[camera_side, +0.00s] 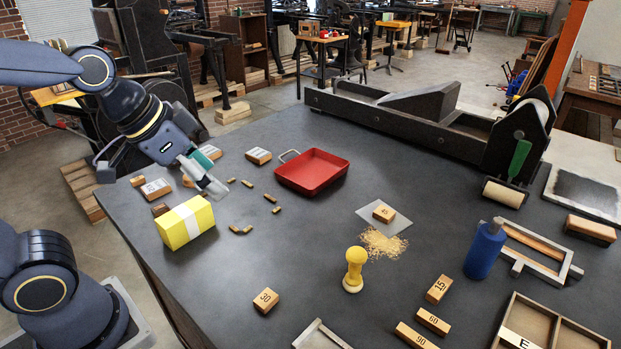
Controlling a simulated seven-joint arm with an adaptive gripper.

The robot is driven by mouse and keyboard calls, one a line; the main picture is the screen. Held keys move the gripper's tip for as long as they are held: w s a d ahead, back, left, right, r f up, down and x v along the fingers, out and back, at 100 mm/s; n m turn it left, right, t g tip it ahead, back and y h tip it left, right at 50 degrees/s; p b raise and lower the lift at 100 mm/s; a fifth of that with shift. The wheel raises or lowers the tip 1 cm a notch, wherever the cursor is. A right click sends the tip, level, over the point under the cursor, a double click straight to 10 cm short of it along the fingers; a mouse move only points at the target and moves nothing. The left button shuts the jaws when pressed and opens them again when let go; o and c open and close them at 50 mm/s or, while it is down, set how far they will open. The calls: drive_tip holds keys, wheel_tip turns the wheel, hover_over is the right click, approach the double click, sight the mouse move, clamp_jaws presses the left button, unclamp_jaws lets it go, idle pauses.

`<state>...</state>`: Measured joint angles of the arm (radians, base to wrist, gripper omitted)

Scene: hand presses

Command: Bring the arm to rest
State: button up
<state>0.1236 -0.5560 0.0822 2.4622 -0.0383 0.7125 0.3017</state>
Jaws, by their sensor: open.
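My gripper (203,179) hangs from my arm at the left side of the picture, over the left end of the dark table (330,240). It is open, and nothing shows between its fingers. It appears above small wooden blocks and behind a yellow block with a white band (186,222). Part of the gripper body hides some of the blocks behind it. I cannot tell the exact height of the fingertips above the table.
A red tray (312,171) lies right of my gripper, with several small brass-coloured pieces (271,198) between. A yellow-handled stamp (354,268), blue bottle (485,248), numbered blocks (439,289) and a long press (400,115) stand further right.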

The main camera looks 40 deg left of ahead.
drive_tip(key=s+n, duration=0.1)
drive_tip(key=s+a+n, duration=0.1)
drive_tip(key=s, duration=0.1)
drive_tip(key=s+r+n+y, duration=0.1)
drive_tip(key=s, duration=0.1)
drive_tip(key=shift+a+n, duration=0.3)
drive_tip(key=shift+a, duration=0.1)
